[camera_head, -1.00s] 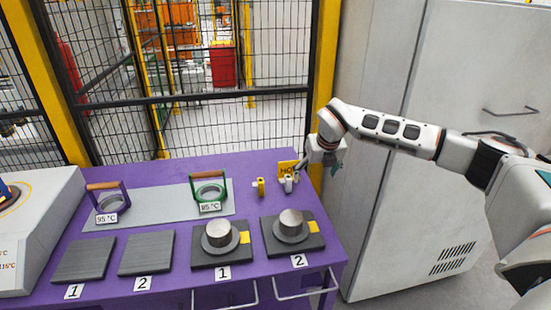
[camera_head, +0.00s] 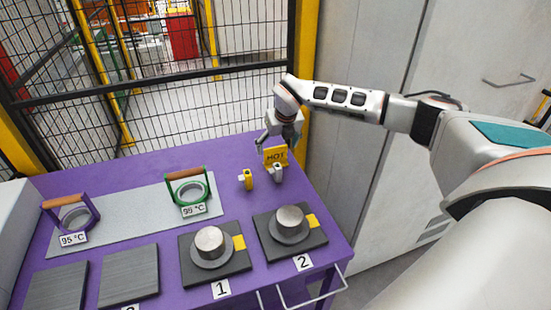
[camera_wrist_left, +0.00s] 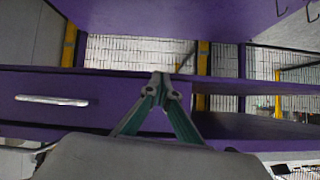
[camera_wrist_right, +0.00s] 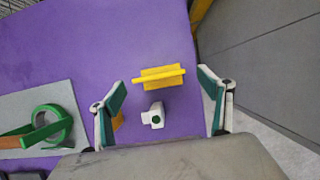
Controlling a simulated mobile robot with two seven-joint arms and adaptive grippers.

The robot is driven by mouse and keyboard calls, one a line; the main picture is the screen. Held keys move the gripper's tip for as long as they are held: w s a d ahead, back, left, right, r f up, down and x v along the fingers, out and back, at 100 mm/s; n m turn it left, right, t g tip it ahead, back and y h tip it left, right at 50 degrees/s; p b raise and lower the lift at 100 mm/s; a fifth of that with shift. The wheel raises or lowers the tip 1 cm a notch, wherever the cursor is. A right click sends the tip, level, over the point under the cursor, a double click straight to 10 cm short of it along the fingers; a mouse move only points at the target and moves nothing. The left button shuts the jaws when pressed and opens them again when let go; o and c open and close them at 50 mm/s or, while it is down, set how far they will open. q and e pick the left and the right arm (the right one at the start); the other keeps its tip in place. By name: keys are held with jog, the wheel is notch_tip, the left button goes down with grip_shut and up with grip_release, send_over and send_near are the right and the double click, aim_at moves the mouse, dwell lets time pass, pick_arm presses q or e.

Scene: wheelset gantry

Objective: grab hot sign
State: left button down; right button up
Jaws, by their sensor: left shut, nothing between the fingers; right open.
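The yellow HOT sign (camera_head: 275,156) stands upright at the back right of the purple table. It also shows in the right wrist view (camera_wrist_right: 159,77) as a yellow bar with a ridge, seen from above. My right gripper (camera_head: 279,143) is at the sign; in the right wrist view my right gripper (camera_wrist_right: 162,100) is open, with one finger on each side of the sign and a gap to each. A small white-grey item (camera_wrist_right: 153,116) sits between the fingers, nearer the palm. My left gripper (camera_wrist_left: 161,80) is shut and empty, below the tabletop level, and out of the head view.
A yellow item (camera_head: 247,179) stands just left of the sign. Two dark plates with metal cylinders (camera_head: 210,243) (camera_head: 291,222) are in front. A wire fence is behind; a grey cabinet (camera_head: 375,170) is at right.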

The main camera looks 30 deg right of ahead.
aim_at(277, 154)
jog(key=shift+x, duration=1.5)
jog(key=shift+w+a, duration=0.1)
jog(key=c, duration=1.2)
jog(key=shift+r, duration=0.15)
